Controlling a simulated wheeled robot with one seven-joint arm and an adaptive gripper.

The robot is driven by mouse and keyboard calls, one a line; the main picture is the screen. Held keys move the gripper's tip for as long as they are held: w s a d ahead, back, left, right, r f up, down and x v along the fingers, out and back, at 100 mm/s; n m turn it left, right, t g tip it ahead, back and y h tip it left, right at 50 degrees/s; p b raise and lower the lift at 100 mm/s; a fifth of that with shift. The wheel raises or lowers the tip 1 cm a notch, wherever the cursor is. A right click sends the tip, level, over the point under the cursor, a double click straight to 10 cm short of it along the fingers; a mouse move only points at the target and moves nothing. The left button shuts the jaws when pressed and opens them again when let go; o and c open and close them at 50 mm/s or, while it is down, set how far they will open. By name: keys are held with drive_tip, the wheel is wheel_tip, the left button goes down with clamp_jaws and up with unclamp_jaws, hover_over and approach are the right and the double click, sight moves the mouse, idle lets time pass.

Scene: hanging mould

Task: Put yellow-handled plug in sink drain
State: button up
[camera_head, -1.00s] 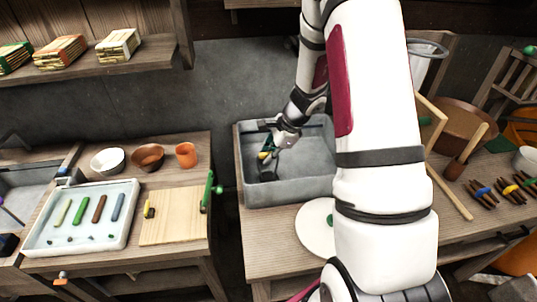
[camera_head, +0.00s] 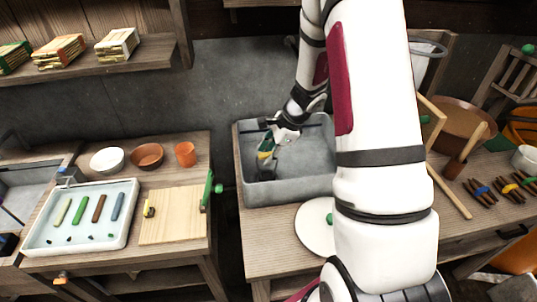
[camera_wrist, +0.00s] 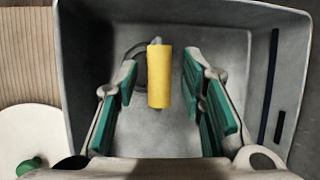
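The yellow-handled plug (camera_wrist: 159,76) shows in the wrist view as a yellow cylinder between the green-padded fingers of my gripper (camera_wrist: 160,80). A gap shows on each side of the handle, so the fingers are open around it, not touching. A dark round ring, seemingly the drain (camera_wrist: 139,62), lies behind and left of the handle; the handle hides part of it. I cannot tell whether the plug is seated. In the head view my gripper (camera_head: 267,157) reaches down inside the grey sink (camera_head: 307,184), near its left side.
The sink walls stand close around my gripper. A white round plate or lid with a green knob (camera_head: 314,231) lies in front of the sink. A left-hand table carries a white tray (camera_head: 125,226), a wooden board (camera_head: 172,222) and bowls. A wooden frame and tools lie right.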

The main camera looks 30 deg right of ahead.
drive_tip(key=v, duration=1.1)
drive_tip(key=s+a+r+n, duration=0.7)
drive_tip(key=a+r+n, duration=0.3)
drive_tip(key=a+r, duration=0.2)
drive_tip(key=s+a+r+n+h, duration=0.1)
drive_tip(key=s+a+r+n, duration=0.1)
drive_tip(key=s+n, duration=0.4)
drive_tip(key=s+a+r+n+t+h, duration=0.1)
drive_tip(key=s+a+r+n+h, duration=0.1)
drive_tip(key=s+n, duration=0.4)
drive_tip(key=s+a+r, duration=0.1)
drive_tip(key=s+r, duration=0.1)
drive_tip(key=shift+s+a, duration=0.3)
drive_tip(key=shift+a, duration=0.05)
drive_tip(key=shift+d, duration=0.1)
